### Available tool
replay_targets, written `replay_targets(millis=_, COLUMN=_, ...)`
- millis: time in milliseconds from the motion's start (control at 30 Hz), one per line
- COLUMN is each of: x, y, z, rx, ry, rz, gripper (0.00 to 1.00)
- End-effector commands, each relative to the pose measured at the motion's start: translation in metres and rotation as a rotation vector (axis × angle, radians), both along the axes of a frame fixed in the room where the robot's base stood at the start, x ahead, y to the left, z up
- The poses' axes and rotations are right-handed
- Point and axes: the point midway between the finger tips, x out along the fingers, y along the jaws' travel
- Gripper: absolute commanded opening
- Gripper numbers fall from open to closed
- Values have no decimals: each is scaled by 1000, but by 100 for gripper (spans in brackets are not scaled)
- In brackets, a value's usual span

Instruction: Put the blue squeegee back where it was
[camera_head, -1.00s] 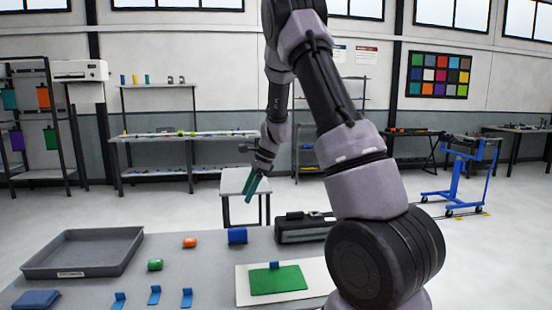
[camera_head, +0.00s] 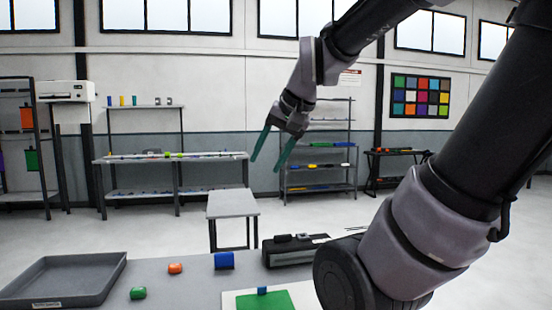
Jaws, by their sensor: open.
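A small blue squeegee (camera_head: 262,290) stands on the green sheet (camera_head: 264,302) near the bottom edge of the head view. My gripper (camera_head: 267,166) is open and empty, its two teal fingers spread and pointing down. It hangs high, well above the work table (camera_head: 180,284), and appears in front of the back wall. It is far from the squeegee and touches nothing. The front of the table is cut off by the bottom edge.
A grey tray (camera_head: 62,283) is at left. My arm covers the right side. A small grey table (camera_head: 232,205) stands behind.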

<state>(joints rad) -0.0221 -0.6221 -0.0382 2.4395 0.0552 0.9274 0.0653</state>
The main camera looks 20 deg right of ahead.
Motion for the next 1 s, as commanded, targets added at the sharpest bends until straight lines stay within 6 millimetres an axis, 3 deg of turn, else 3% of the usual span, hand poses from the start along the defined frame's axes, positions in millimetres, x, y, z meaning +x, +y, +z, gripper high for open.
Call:
replay_targets(millis=100, x=-20, y=-3, z=2, rx=-71, ry=-57, rz=45, gripper=56)
replay_targets(millis=233, x=-29, y=-5, z=2, rx=-114, ry=-86, rz=70, gripper=56)
replay_targets(millis=900, x=-30, y=-5, z=2, rx=-120, ry=-90, rz=74, gripper=56)
replay_targets(millis=933, x=-30, y=-5, z=2, rx=-120, ry=-90, rz=74, gripper=50)
replay_targets(millis=1000, x=-30, y=-5, z=2, rx=-120, ry=-90, rz=74, gripper=50)
